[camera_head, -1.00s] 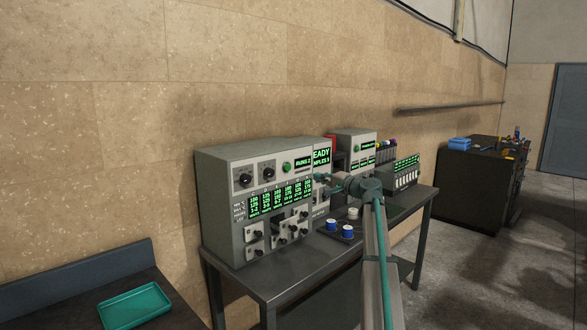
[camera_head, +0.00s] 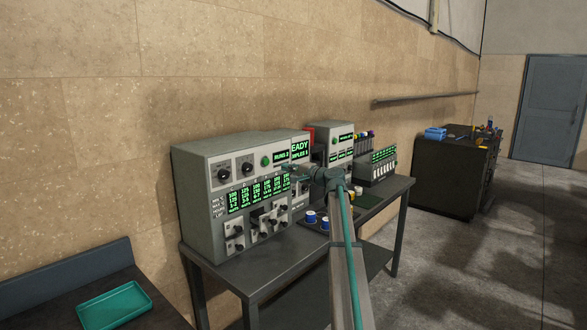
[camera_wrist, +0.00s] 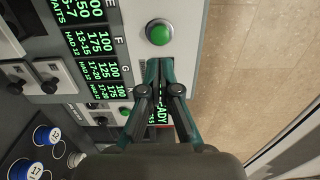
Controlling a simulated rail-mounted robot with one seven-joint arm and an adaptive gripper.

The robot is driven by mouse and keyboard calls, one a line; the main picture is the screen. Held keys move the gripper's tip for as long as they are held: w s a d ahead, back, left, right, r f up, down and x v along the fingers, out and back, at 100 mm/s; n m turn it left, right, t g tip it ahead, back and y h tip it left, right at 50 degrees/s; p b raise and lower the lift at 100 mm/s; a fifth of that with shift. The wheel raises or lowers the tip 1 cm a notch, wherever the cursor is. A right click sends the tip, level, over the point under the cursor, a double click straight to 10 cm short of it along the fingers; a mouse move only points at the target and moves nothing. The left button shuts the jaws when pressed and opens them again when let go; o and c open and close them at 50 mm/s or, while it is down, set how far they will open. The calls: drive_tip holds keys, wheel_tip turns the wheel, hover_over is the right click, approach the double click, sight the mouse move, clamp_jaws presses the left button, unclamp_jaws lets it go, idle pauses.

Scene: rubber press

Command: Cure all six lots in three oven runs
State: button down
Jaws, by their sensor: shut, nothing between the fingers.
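The grey oven cabinet (camera_head: 205,200) stands on the table with two dials, a green button (camera_head: 266,161), a lit column display (camera_head: 260,192) and small knobbed fronts below. The button also shows in the wrist view (camera_wrist: 159,32). Displays read "RUNS 2" and, partly cut off, "EADY". My gripper (camera_head: 287,168) is shut and empty in front of the panel's right part. In the wrist view, its closed fingertips (camera_wrist: 159,62) appear just below the button and cover part of a display; contact cannot be told. Two blue-and-white round pieces (camera_head: 310,216) sit right of the cabinet; in the wrist view they are marked 17 (camera_wrist: 47,135) and 12.
A second grey unit (camera_head: 330,135) and a rack of small tubes (camera_head: 378,165) stand further right. A teal tray (camera_head: 115,306) lies on the dark left bench. A dark cabinet (camera_head: 455,175) with a blue box stands apart. Open floor lies right of the table.

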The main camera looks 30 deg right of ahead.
sight(267, 162)
drive_tip(key=p+x, duration=0.2)
drive_tip(key=x, duration=0.6)
drive_tip(key=shift+w+p, duration=0.35)
drive_tip(key=shift+a, duration=0.1)
